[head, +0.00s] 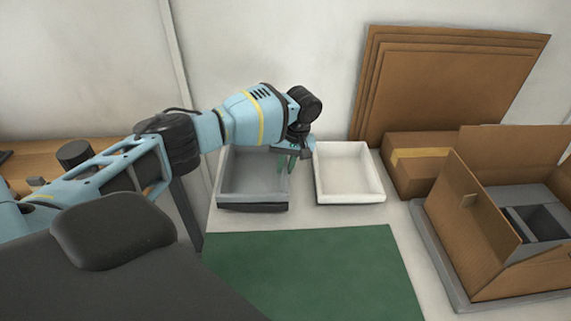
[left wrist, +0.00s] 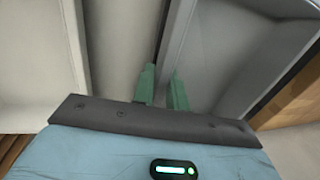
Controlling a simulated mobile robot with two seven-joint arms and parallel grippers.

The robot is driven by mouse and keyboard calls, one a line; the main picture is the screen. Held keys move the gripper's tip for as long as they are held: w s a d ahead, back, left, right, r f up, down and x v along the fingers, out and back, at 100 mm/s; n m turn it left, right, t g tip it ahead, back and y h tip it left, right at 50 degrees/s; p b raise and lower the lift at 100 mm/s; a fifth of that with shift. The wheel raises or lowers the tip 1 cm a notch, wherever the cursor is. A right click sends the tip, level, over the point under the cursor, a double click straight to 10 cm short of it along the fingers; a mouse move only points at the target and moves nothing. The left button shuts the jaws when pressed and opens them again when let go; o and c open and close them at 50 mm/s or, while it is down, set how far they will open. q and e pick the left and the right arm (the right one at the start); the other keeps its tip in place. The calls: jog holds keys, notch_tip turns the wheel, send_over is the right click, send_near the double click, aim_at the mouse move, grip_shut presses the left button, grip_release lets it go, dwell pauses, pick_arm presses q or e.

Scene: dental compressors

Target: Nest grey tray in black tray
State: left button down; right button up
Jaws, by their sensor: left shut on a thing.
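The grey tray (head: 250,173) is at the back of the table, left of centre. The black tray (head: 253,207) shows only as a dark strip under the grey tray's front edge; the rest is hidden, and I cannot tell how deep the grey tray sits in it. My left gripper (head: 288,163) reaches down at the grey tray's right wall and is shut on it. In the left wrist view the green fingers (left wrist: 163,84) straddle a wall of the grey tray (left wrist: 225,50). My right gripper is not in view.
A white tray (head: 348,172) stands just right of the grey tray, with a narrow gap. A green mat (head: 315,270) lies in front. A closed carton (head: 417,165), leaning cardboard sheets (head: 450,85) and an open box (head: 485,225) are at the right.

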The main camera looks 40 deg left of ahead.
pick_arm(q)
jog(key=shift+s+a+f, duration=0.2)
jog(key=shift+s+f, duration=0.1)
jog(key=shift+f, duration=0.3)
jog(key=c, duration=1.3)
grip_release()
jog(key=v, duration=0.8)
jog(key=shift+w+r+p, duration=0.2)
jog(key=shift+r+p, duration=0.15)
jog(key=shift+d, duration=0.1)
